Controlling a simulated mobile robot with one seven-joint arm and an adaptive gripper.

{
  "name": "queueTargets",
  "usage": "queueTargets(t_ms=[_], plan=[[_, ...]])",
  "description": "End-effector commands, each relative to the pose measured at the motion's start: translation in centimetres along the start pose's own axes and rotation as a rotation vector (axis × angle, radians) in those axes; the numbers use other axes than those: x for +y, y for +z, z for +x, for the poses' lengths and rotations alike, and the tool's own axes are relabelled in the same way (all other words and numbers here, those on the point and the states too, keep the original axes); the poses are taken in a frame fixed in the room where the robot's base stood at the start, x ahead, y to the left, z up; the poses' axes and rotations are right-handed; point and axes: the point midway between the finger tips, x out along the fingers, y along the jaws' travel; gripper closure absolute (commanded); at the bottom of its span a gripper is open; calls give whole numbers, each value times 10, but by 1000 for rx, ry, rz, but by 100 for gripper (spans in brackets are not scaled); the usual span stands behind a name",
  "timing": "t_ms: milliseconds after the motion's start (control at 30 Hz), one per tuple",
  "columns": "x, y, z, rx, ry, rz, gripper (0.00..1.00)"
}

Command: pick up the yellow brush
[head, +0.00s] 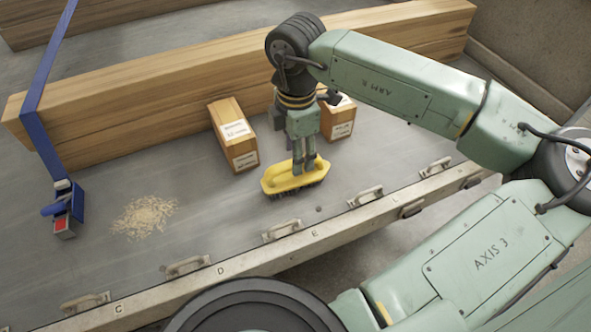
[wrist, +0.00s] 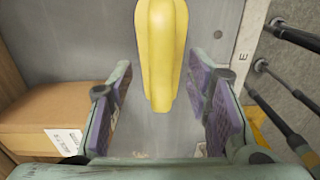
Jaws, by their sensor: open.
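The yellow brush (head: 294,175) lies on the grey trailer bed near its front edge, dark bristles down. In the wrist view its yellow handle (wrist: 162,55) runs from the top edge down between the finger pads. My gripper (head: 305,168) is directly above the brush, pointing down, and overlaps its right part in the head view. In the wrist view my gripper (wrist: 165,105) is open, with a purple pad on each side of the handle and gaps on both sides. I cannot tell how far the fingertips reach down beside the handle.
A blue strap with a ratchet (head: 63,210) and wood shavings (head: 145,216) are at left. Metal handles (head: 283,228) line the front rail.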

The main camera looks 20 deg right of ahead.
Motion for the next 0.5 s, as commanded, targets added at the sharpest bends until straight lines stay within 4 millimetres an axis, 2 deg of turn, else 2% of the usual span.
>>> queueTargets(t_ms=[233,500], plan=[[-2,2,32,3,-1,-1,55],[-2,2,38,2,0,-2,55]])
